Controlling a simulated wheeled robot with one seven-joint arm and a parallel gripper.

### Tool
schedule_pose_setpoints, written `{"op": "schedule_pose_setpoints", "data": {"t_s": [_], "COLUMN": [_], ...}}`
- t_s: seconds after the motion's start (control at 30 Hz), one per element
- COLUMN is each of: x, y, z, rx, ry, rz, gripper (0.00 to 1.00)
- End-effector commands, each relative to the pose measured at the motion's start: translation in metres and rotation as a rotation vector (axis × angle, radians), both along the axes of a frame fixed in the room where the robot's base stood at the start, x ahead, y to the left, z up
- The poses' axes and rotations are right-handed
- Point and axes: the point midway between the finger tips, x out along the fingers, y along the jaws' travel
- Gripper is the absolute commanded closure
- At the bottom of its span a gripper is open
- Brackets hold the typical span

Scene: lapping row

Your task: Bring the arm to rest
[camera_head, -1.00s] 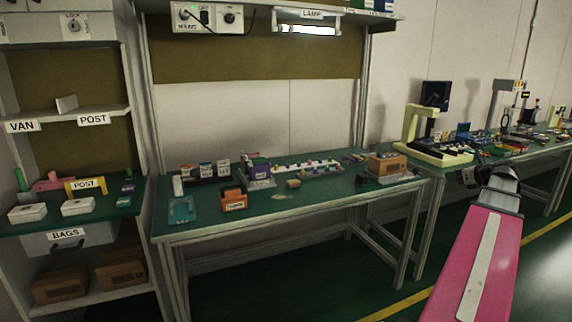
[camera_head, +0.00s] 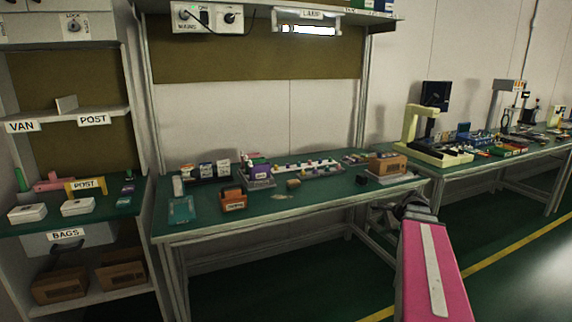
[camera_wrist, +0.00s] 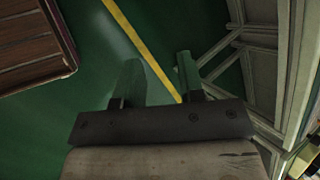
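My arm's pink link (camera_head: 433,270) reaches up from the lower right in the head view, in front of the gap by the bench's right end. Its dark far joint is just below the bench top's right front corner. My gripper (camera_wrist: 158,80) shows in the wrist view with its two fingers apart and nothing between them. Green floor (camera_wrist: 100,60) lies beyond the fingers. In the head view the gripper is too small and dark to make out.
The main bench (camera_head: 290,213) holds an orange bin (camera_head: 233,201), a cardboard box (camera_head: 387,164) and small items. A second bench (camera_head: 480,164) stands right. White bench legs (camera_wrist: 240,50) are close right of the fingers. A brown slatted object (camera_wrist: 30,45) is left. Floor at right is clear.

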Motion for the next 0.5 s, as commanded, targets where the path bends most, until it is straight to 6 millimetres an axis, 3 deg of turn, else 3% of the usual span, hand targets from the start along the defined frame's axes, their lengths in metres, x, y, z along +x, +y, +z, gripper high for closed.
{"op": "schedule_pose_setpoints", "data": {"t_s": [0.03,0.2,0.5], "x": [-0.009,-0.035,-0.092], "y": [0.023,0.077,0.153], "z": [-0.016,-0.061,-0.123], "rx": [-0.058,-0.255,-0.537], "ry": [0.009,0.025,0.051], "rz": [0.095,0.429,1.056], "gripper": [0.64,0.64,0.64]}}
